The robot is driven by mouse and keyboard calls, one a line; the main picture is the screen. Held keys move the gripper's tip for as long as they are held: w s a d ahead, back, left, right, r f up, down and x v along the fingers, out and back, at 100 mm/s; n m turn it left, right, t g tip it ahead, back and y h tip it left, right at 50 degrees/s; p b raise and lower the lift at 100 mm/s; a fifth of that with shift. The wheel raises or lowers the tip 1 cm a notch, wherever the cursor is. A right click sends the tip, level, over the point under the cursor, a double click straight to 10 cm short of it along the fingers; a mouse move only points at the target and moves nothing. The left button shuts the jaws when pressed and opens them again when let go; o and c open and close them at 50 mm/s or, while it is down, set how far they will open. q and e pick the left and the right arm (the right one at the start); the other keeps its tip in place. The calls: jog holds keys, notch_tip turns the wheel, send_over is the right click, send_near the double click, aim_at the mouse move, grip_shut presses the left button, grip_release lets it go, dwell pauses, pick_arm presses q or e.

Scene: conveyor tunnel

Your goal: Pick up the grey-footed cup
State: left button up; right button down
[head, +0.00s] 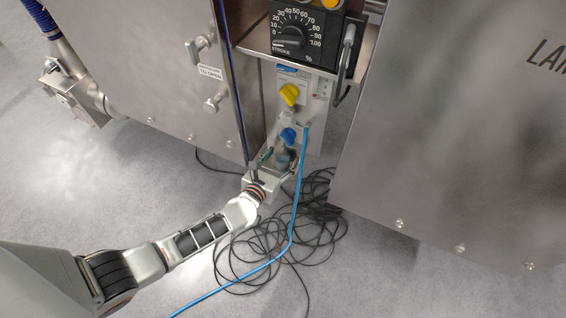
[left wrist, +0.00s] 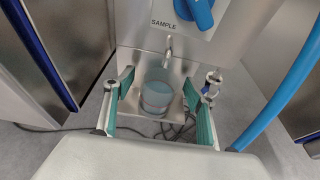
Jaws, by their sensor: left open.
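The cup (left wrist: 157,94) is small and see-through with a bluish-grey lower part. It stands upright under a metal spout (left wrist: 168,50) on a small metal ledge in the left wrist view. In the head view the cup (head: 283,159) is small and partly hidden by my gripper. My left gripper (head: 274,163) reaches in from the lower left. In the left wrist view its green-padded fingers (left wrist: 158,88) are open, one on each side of the cup, with visible gaps to it. I cannot see my right gripper.
A panel with a yellow knob (head: 290,95) and a blue SAMPLE knob (head: 288,136) stands above the spout. A blue hose (head: 297,200) runs close to the gripper's right. Black cables (head: 260,240) lie coiled on the floor. Large steel cabinets (head: 455,130) flank the gap.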

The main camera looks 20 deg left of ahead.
pick_arm(q)
jog(key=shift+w, duration=0.35)
jog(key=c, duration=1.1)
